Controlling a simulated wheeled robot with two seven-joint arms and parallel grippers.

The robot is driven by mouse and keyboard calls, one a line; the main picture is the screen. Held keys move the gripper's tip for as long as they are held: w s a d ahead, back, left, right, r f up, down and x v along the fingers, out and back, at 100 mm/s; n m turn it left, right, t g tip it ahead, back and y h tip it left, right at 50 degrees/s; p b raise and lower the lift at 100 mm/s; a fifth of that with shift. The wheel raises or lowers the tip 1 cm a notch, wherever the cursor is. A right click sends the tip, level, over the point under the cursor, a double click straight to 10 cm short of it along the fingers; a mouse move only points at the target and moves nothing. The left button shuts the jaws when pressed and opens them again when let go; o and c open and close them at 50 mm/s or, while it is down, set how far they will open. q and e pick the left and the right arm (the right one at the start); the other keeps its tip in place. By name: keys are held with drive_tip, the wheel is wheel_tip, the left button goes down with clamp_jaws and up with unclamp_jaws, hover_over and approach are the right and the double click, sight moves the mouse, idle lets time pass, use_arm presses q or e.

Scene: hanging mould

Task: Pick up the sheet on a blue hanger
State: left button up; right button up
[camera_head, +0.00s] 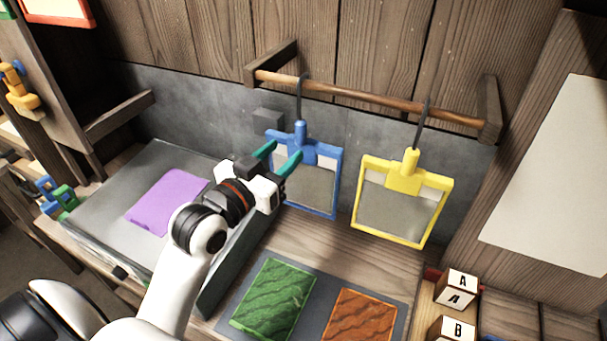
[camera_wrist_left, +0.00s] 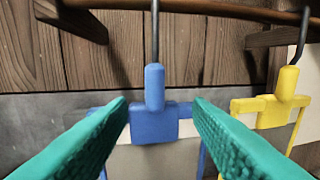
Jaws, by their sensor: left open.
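A blue hanger frame (camera_head: 335,181) with a grey sheet (camera_head: 312,187) in it hangs by a dark hook from a wooden rod. Its blue handle and block (camera_wrist_left: 154,119) show in the middle of the left wrist view. My left gripper (camera_head: 283,153) has teal fingers and is open. In the left wrist view its fingertips (camera_wrist_left: 159,103) stand on either side of the blue block, with gaps visible; the depth between them is hard to tell. My right gripper is not in view.
A yellow hanger frame (camera_head: 362,199) hangs to the right on the same rod (camera_head: 355,95). A grey tray (camera_head: 101,213) with a purple sheet (camera_head: 168,200) stands left. Green (camera_head: 273,300) and orange (camera_head: 360,318) sheets lie in front. Letter blocks (camera_head: 456,288) stand at the right.

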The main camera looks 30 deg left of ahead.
sight(297, 140)
use_arm(q)
drive_tip(key=w+p, duration=0.1)
drive_tip(key=w, duration=0.2)
drive_tip(key=shift+d, duration=0.15)
drive_tip(key=shift+w+p, duration=0.2)
drive_tip(key=shift+p, duration=0.25)
drive_tip(key=w, duration=0.1)
drive_tip(key=w+p, duration=0.1)
drive_tip(key=w, duration=0.2)
drive_tip(key=shift+w+f+p, duration=0.15)
drive_tip(key=shift+f+p, duration=0.15)
drive_tip(key=shift+p, duration=0.1)
drive_tip(key=shift+w+f, duration=0.1)
drive_tip(key=shift+w, duration=0.1)
drive_tip(key=shift+s, duration=0.1)
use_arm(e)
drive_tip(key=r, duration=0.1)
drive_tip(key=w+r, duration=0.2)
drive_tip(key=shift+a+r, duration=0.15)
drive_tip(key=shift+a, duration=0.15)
use_arm(q)
drive_tip(key=shift+c, duration=1.4)
clamp_jaws()
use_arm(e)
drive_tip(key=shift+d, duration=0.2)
